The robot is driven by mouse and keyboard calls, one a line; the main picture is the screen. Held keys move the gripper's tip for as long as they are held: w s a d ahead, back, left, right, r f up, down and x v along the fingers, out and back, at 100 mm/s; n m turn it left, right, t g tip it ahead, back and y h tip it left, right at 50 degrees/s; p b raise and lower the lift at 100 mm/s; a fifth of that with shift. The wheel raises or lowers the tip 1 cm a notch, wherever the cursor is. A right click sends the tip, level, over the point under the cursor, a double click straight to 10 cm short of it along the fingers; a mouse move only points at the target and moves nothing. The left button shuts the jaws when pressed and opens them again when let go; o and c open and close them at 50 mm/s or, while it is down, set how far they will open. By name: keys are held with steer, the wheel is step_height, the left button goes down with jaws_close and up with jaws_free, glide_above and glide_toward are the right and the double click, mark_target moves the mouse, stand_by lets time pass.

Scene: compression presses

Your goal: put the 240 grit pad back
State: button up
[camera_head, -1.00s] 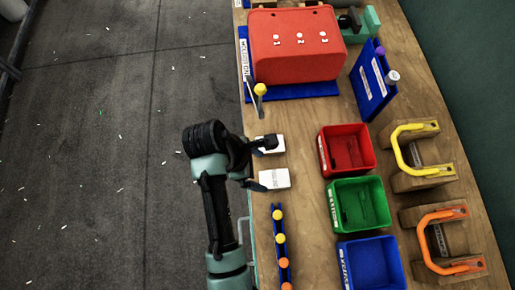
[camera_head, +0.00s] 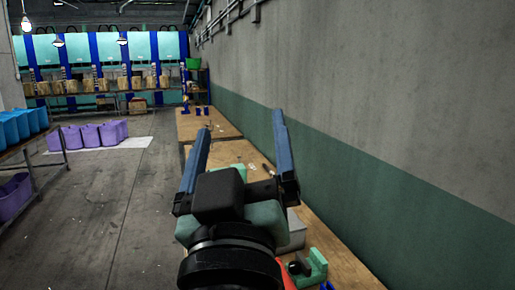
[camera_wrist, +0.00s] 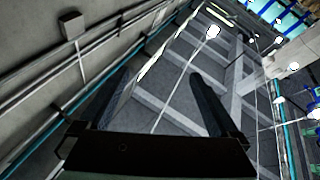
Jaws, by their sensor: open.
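My gripper (camera_head: 241,124) is raised in the middle of the head view, its two long blue fingers spread wide and pointing up and away. Nothing is between them. In the wrist view my gripper (camera_wrist: 160,76) also shows open and empty, with the ceiling and upper wall beyond it. I do not see the 240 grit pad in either present view. The wooden bench (camera_head: 345,272) shows only in part, below and behind my arm, so most of its top is hidden or out of frame.
A green fixture (camera_head: 312,266) and a grey box (camera_head: 295,232) are on the bench at lower right. The wall (camera_head: 400,120) runs close on the right. Purple bins (camera_head: 88,137) and a rack of blue bins (camera_head: 22,125) stand left. The floor (camera_head: 100,210) between is clear.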

steer(key=s+d+r+m+t, duration=0.2)
steer(key=s+r+m+t, duration=0.1)
steer(key=s+r, duration=0.5)
step_height(320, 180, up, 2)
steer(key=shift+s+r+t, duration=0.2)
steer(key=shift+s+t, duration=0.2)
steer(key=shift+t, duration=0.4)
step_height(320, 180, down, 4)
steer(key=b, duration=0.3)
steer(key=shift+a+r, duration=0.1)
steer(key=shift+r, duration=0.15)
